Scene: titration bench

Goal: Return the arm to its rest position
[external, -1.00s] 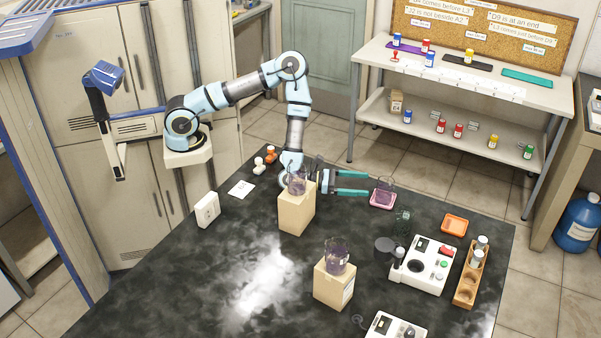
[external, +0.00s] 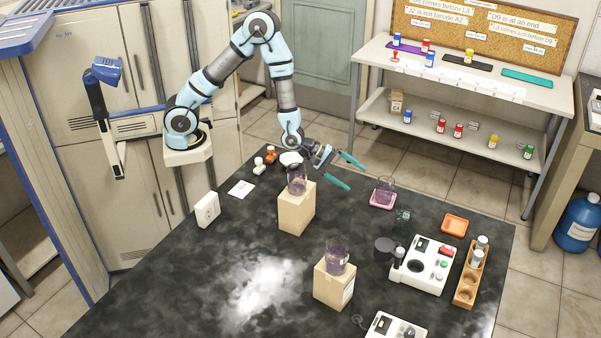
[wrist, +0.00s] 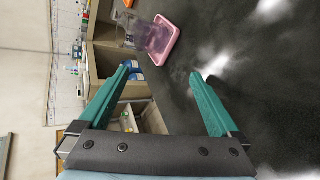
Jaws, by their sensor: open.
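My gripper (external: 350,173) is open and empty, raised above the back edge of the dark bench. Its two green fingers also show spread apart in the wrist view (wrist: 162,85). A beaker with purple liquid (external: 385,190) stands on a pink tray (external: 378,204), right of and below my gripper in the external view. In the wrist view the beaker (wrist: 150,38) and the pink tray (wrist: 168,45) lie beyond the fingers, apart from them.
Purple-filled beakers stand on two tan blocks (external: 297,212) (external: 333,288). White instruments (external: 420,268), an orange tray (external: 454,225) and a wooden rack (external: 467,285) stand at right. A white socket box (external: 207,209) stands at left. The bench's middle is partly clear.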

